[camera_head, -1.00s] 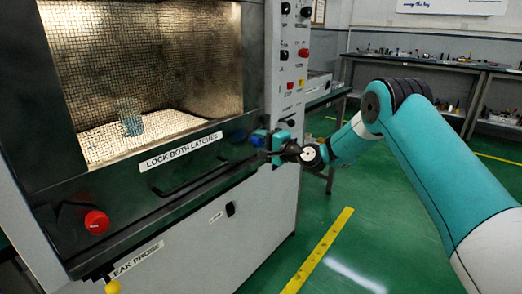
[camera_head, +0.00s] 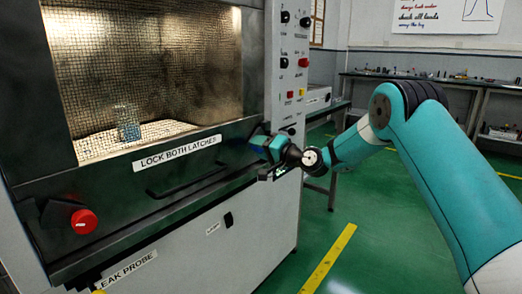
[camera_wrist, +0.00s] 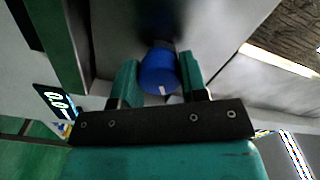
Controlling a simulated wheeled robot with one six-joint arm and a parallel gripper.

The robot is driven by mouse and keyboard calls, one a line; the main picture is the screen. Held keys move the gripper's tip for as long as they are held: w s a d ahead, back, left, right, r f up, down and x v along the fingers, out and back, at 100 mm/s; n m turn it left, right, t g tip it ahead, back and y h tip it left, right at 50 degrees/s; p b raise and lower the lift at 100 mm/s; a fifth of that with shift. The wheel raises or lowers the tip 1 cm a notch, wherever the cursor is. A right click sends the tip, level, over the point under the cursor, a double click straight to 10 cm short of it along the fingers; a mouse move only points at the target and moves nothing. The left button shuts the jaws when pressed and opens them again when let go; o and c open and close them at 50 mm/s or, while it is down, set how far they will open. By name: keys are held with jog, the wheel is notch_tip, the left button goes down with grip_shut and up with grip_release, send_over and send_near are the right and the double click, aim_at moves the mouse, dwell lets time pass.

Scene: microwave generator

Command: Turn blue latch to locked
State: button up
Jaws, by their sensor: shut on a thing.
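The blue latch is a round blue knob (camera_wrist: 158,72) with a short white mark on its rim, in the middle of the wrist view. My gripper (camera_head: 267,146) is at the right end of the oven door's front edge in the head view. Its two teal fingers stand on either side of the knob in the wrist view and are shut on it. In the head view my gripper is tilted and largely hides the knob. The other latch, a red knob (camera_head: 84,221), is at the door's left end.
The door carries a "LOCK BOTH LATCHES" label (camera_head: 178,152) and a dark bar handle (camera_head: 187,181). A small lit display (camera_wrist: 55,103) lies left of my gripper in the wrist view. A glass beaker (camera_head: 128,123) stands inside the chamber. Green floor (camera_head: 395,240) is open at right.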

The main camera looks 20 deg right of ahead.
jog(key=o, duration=0.9)
jog(key=shift+o, duration=0.2)
jog(key=shift+d, duration=0.1)
jog(key=b+v, duration=0.1)
jog(key=v, duration=1.6)
jog(key=shift+s, duration=0.15)
